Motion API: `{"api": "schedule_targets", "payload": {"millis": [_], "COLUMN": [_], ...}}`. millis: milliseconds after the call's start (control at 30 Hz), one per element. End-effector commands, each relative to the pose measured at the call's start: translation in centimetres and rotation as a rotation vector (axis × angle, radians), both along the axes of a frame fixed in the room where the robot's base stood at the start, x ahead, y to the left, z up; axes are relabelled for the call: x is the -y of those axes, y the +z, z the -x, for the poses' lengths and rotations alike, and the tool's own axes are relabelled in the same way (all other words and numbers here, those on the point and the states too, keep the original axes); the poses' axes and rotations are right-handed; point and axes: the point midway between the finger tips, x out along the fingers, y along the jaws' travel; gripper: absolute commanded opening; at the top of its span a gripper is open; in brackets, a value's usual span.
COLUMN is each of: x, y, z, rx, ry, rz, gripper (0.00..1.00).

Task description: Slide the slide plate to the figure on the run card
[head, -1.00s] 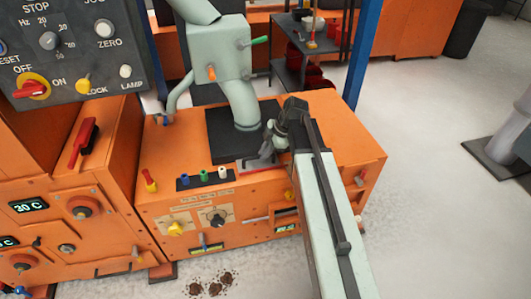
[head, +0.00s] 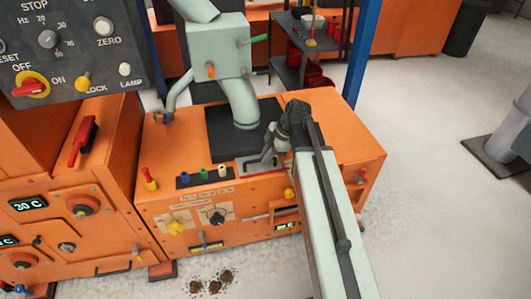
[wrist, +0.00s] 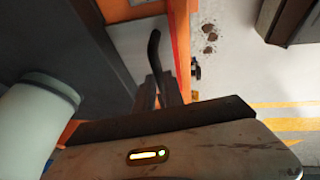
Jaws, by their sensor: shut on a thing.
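My gripper (head: 268,158) is low over the front part of the orange cabinet's top, beside the black pad under the spout. It is shut on a dark upright piece, which I take for the slide plate's handle. In the wrist view a black curved handle (wrist: 154,52) rises at the dark fingers (wrist: 158,92). The slide plate (head: 252,167) looks like the small grey, red-edged piece at the gripper; the gripper and arm hide part of it. Its scale cannot be read. I cannot make out a run card.
The pale spout (head: 241,100) comes down on the black pad (head: 222,138) just behind the gripper. Colored pegs (head: 204,176) stand left of it. A lit display (head: 285,227) on the cabinet front is partly covered by my arm. Dark crumbs (head: 214,284) lie on the floor.

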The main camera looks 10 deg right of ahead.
Motion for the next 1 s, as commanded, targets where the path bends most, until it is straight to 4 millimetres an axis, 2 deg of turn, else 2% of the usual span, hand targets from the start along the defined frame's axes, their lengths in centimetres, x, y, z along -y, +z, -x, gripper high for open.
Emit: {"api": "schedule_targets", "payload": {"millis": [100, 133, 200, 567, 667, 1000], "x": [0.1, 0.1, 0.1, 0.1, 0.5, 2.7], "y": [0.0, 0.0, 0.0, 0.4, 1.4, 7.0], "z": [-0.1, -0.1, -0.1, -0.1, 0.1, 1.2], "rx": [0.001, 0.002, 0.002, 0.002, 0.001, 0.001], "ry": [-0.001, -0.001, -0.001, -0.001, -0.002, -0.001], "rz": [0.002, 0.002, 0.002, 0.001, 0.001, 0.001], "gripper": [0.00, 0.22, 0.35, 0.35, 0.35, 0.35]}}
